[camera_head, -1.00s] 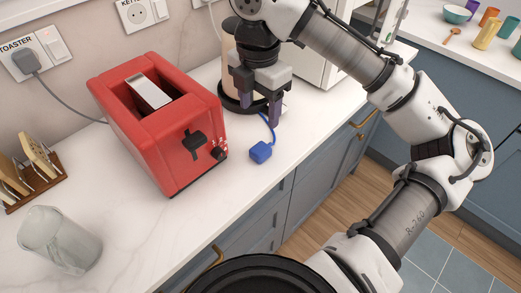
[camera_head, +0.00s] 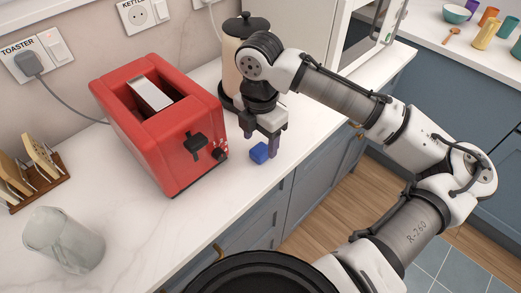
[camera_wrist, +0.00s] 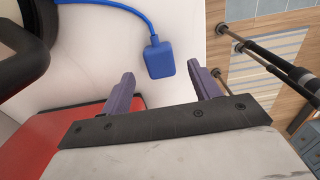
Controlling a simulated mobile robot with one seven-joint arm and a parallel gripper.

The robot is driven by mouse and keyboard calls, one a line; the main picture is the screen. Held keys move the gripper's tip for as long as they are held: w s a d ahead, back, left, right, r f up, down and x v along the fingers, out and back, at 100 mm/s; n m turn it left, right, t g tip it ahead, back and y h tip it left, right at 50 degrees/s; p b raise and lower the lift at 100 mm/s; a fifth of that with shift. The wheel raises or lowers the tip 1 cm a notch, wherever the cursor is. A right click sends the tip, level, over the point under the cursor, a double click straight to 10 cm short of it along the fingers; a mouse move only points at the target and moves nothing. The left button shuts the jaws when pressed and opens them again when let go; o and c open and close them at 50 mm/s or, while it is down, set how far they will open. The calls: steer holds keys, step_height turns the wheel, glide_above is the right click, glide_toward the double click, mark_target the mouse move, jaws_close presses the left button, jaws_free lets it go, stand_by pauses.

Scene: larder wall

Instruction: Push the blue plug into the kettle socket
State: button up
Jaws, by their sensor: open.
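The blue plug (camera_head: 259,153) lies on the white counter just right of the toaster. In the wrist view the blue plug (camera_wrist: 160,58) shows with its blue cord running off to the upper left. My gripper (camera_head: 261,147) is open and close above the plug. In the wrist view my gripper (camera_wrist: 162,82) has its two purple fingers apart, with the plug ahead of the gap and nothing held. The kettle socket (camera_head: 137,14) is on the wall at the top, under its label. It looks empty and has a switch beside it.
A red toaster (camera_head: 166,122) stands left of my gripper. A cream and black kettle (camera_head: 233,62) stands behind it. The toaster socket (camera_head: 31,60) holds a grey plug. A glass (camera_head: 63,238) and toast rack (camera_head: 34,176) are at left. The counter's front edge is close.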

mark_target(260, 149)
steer(key=shift+f, duration=1.75)
steer(key=shift+c, duration=0.3)
steer(key=c, duration=0.9)
steer(key=shift+c, duration=0.2)
step_height(260, 149, up, 20)
steer(key=b, duration=0.1)
